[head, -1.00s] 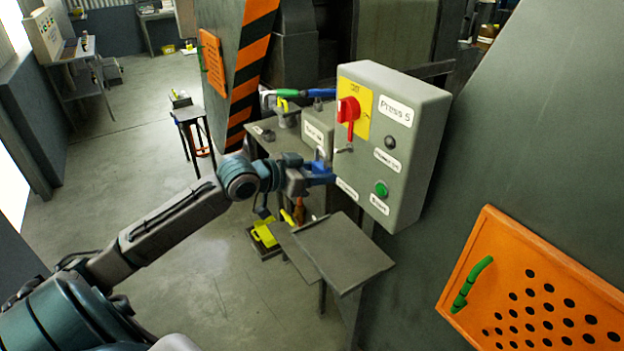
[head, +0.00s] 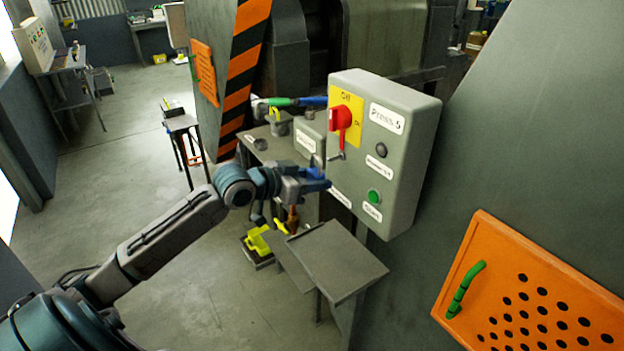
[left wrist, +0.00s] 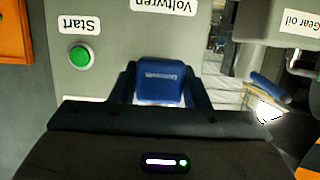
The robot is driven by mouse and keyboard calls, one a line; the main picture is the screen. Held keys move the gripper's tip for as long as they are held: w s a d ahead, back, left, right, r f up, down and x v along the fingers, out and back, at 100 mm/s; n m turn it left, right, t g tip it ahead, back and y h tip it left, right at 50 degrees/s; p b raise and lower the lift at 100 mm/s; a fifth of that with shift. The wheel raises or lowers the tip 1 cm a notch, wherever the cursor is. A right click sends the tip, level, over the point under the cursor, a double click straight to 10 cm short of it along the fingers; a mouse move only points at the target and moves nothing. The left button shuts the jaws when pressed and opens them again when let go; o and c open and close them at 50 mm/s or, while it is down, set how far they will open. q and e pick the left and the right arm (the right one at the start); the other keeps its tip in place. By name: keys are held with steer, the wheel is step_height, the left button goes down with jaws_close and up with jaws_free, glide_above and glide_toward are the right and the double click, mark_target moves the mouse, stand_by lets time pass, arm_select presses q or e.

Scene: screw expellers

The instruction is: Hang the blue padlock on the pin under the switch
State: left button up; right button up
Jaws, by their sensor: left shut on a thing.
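The blue padlock (left wrist: 160,84) is between the fingers of my left gripper (left wrist: 158,92) in the left wrist view. Its shackle cannot be made out. In the head view my left gripper (head: 318,182) is shut on the padlock (head: 317,173), just left of the grey control box (head: 405,165). The red switch (head: 341,119) sits on a yellow plate on the box. A small metal pin (head: 337,156) sticks out under the switch. The gripper is below and left of this pin, and the padlock appears apart from it. My right gripper is not in view.
A green button (left wrist: 81,57) marked Start is on the box; it also shows in the head view (head: 374,196). A grey table (head: 335,258) stands below the gripper. Behind it is a bench (head: 262,143). An orange perforated panel (head: 500,320) is at lower right.

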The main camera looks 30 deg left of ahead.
mark_target(341, 176)
arm_select(q)
steer(key=shift+w+d+b, duration=0.15)
steer(key=shift+w+d, duration=0.1)
steer(key=shift+w, duration=0.35)
steer(key=shift+w+d+b, duration=0.15)
steer(key=shift+w+d, duration=0.05)
steer(key=shift+w, duration=0.35)
steer(key=shift+w+d, duration=0.25)
steer(key=shift+w, duration=0.35)
steer(key=shift+w+d, duration=0.25)
steer(key=shift+w, duration=0.35)
stand_by(0.6)
steer(key=shift+r, duration=0.2)
stand_by(0.4)
steer(key=shift+f, duration=0.8)
steer(key=o, duration=1)
steer(key=shift+c, duration=0.2)
steer(key=shift+o, duration=0.2)
steer(key=shift+a+f, duration=0.15)
steer(key=shift+c, duration=0.2)
